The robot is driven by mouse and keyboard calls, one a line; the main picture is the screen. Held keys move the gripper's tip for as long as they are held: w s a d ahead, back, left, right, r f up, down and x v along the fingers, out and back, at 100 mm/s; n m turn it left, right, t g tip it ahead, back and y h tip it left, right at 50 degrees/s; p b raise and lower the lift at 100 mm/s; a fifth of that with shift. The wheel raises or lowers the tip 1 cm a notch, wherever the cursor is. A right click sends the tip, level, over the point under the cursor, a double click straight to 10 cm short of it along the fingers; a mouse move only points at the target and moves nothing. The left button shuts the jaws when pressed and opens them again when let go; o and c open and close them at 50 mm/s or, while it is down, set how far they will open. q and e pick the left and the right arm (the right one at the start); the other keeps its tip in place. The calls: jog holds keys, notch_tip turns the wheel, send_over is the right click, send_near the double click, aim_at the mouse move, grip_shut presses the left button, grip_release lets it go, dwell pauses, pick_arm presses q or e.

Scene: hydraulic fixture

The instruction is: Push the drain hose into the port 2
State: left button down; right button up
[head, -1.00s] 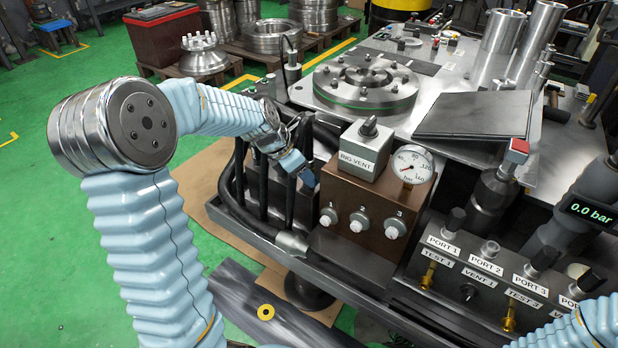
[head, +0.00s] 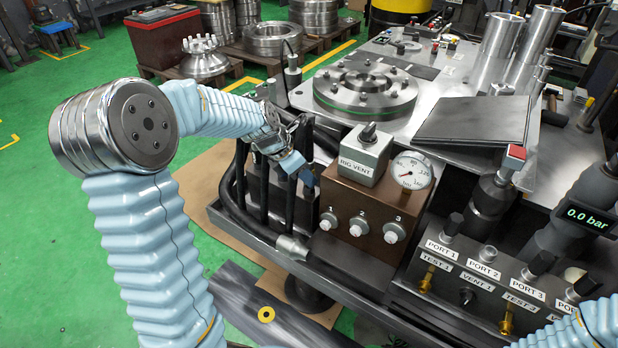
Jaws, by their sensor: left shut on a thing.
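My left gripper (head: 298,168) is at the rack of black hoses, left of the brown valve block. It is shut on what looks like the drain hose, a black hose (head: 309,198); the fingers hide most of the grip. Port 2 (head: 488,253) is a bare metal fitting above its white label on the dark port panel at lower right. My left gripper is well to the left of port 2. My right gripper is out of view; only a piece of that arm shows at bottom right.
The brown valve block (head: 370,205) with the rig vent box (head: 365,155) and pressure gauge (head: 411,170) stands between the hoses and the port panel. A red-topped valve (head: 514,155) and a 0.0 bar display (head: 588,215) rise behind the ports.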

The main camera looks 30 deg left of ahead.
pick_arm(q)
jog(key=shift+r+p, duration=0.7)
jog(key=shift+r, duration=1.25)
jog(key=c, duration=1.5)
grip_release()
jog(key=shift+c, duration=1.4)
